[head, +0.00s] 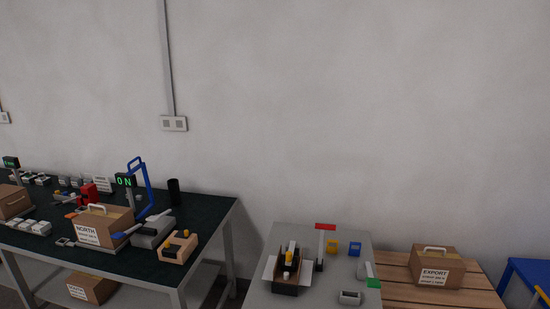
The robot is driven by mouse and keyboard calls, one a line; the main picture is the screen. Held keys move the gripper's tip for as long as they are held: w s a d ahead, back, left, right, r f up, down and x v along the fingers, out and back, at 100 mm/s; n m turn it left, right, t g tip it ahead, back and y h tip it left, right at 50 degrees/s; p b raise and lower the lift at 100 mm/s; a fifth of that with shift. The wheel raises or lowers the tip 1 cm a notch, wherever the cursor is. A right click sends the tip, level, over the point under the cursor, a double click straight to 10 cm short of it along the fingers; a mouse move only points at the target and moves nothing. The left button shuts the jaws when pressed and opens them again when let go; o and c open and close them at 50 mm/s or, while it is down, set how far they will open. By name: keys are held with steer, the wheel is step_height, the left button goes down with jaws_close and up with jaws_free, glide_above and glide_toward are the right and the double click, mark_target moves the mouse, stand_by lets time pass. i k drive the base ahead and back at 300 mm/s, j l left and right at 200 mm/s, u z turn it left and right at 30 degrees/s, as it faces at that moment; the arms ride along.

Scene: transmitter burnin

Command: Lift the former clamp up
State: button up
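On the grey table (258,292) right of centre, an open brown carton (286,287) with spread white flaps holds dark and yellow items. Close to its right stands an upright pale post with a red bar (325,227) across its top and a dark foot. This may be the former clamp, but the view is too small to be sure. A green-tipped grey lever (371,273) slants at the table's right edge; I cannot tell what it belongs to. My gripper is not in view.
Yellow and blue blocks (355,249) and a small grey tray (350,298) sit on the grey table. An EXPORT carton (436,267) rests on wooden slats at right. The dark workbench (215,212) at left holds a NORTH carton (103,226), tools and a blue frame (149,190).

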mark_target(289, 262)
steer(key=l, duration=0.2)
steer(key=i+l+u, duration=0.1)
steer(key=i+u, duration=0.25)
steer(key=i, duration=0.8)
